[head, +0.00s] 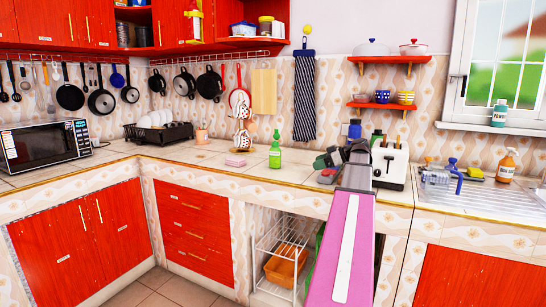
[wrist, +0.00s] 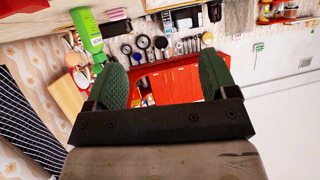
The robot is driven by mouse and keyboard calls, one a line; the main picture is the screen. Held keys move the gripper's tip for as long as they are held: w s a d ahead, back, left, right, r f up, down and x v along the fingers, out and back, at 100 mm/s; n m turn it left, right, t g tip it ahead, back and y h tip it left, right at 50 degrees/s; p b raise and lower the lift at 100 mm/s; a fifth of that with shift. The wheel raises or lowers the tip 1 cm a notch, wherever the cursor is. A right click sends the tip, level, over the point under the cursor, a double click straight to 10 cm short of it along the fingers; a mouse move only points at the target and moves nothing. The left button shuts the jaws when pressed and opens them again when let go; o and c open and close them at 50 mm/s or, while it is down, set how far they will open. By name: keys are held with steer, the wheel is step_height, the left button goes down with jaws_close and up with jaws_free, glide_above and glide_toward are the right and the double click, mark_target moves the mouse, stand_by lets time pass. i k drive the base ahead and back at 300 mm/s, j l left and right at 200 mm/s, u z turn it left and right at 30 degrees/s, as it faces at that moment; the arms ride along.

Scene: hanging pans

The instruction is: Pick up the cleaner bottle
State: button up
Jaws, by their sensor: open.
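A green bottle (head: 275,150) with a spray-type top, which looks like the cleaner bottle, stands upright on the tiled counter, left of my gripper (head: 326,160) in the head view. In the wrist view the green bottle (wrist: 88,34) shows at upper left, beside and beyond the left finger, with its label partly visible. It is outside the space between the fingers. My gripper (wrist: 162,72) is open, with two dark green pads spread apart and nothing between them. My arm hides part of the counter behind it.
A pink sponge (head: 235,160) lies left of the bottle. A white toaster (head: 390,163) stands close to the right of my gripper. A sink (head: 480,192) is farther right, and a dish rack (head: 158,133) is at the left. The counter in front of the bottle is clear.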

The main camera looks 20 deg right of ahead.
mark_target(275, 151)
steer(key=i, duration=0.85)
